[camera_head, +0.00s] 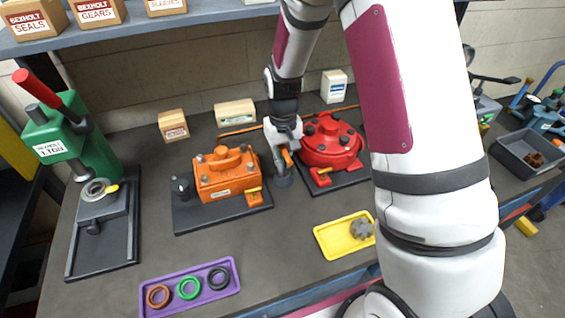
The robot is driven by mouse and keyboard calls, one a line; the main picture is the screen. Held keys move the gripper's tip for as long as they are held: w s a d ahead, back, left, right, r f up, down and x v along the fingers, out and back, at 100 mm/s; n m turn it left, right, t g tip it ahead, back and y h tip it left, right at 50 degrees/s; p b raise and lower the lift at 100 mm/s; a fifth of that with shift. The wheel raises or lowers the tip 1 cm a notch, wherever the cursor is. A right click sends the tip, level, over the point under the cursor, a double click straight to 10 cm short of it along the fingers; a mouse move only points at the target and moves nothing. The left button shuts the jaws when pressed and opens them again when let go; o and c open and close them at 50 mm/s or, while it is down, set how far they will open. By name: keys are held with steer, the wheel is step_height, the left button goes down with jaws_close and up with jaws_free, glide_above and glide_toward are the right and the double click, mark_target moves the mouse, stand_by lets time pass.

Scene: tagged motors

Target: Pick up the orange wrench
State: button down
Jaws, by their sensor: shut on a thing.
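My gripper (284,168) hangs pointing down between the orange motor and the red motor at the middle of the bench. It is shut on a small orange piece, which I take to be the orange wrench (288,158). Only a short part of it shows between the fingers; the rest is hidden. I cannot tell whether it touches the bench.
The orange motor (226,180) is close on the left, the red motor (331,143) close on the right. A green press (98,150) stands at left. A purple tray (232,289) with rings and a yellow tray (325,240) lie in front.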

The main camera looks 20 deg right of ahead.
step_height(320, 180, up, 2)
steer(key=shift+r, duration=0.1)
steer(key=s+a, duration=0.2)
steer(key=s, duration=0.5)
steer(key=s+a+r, duration=0.1)
steer(key=s+a, duration=0.2)
steer(key=s, duration=0.5)
steer(key=shift+r+b, duration=0.15)
steer(key=shift+b, duration=0.25)
steer(key=c, duration=2.3)
jaws_free()
steer(key=shift+s, duration=0.1)
jaws_close()
